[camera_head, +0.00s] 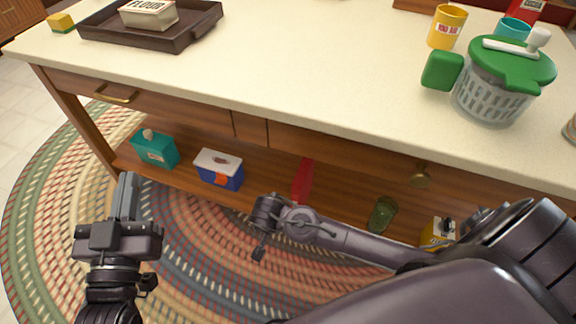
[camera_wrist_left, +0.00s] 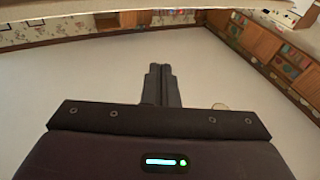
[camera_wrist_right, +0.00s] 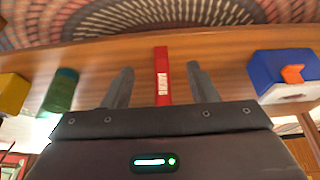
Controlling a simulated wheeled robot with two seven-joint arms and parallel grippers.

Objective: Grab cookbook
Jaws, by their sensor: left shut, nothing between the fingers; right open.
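A red, thin, upright item that looks like the cookbook (camera_head: 303,180) stands on the low wooden shelf under the counter. In the right wrist view the cookbook (camera_wrist_right: 162,90) shows as a narrow red spine with a pale label. My right gripper (camera_wrist_right: 159,69) is open, with one finger to each side of the spine in that view; I cannot tell how far it is from it. In the head view my right arm partly covers the space in front of the shelf. My left gripper (camera_head: 128,180) is shut and empty, pointing up left of the shelf.
On the shelf stand a teal box (camera_head: 155,150), a blue and white box (camera_head: 219,170), a green glass (camera_head: 382,214) and a yellow box (camera_head: 436,233). The counter (camera_head: 300,75) overhangs the shelf. A braided rug (camera_head: 190,235) covers the floor.

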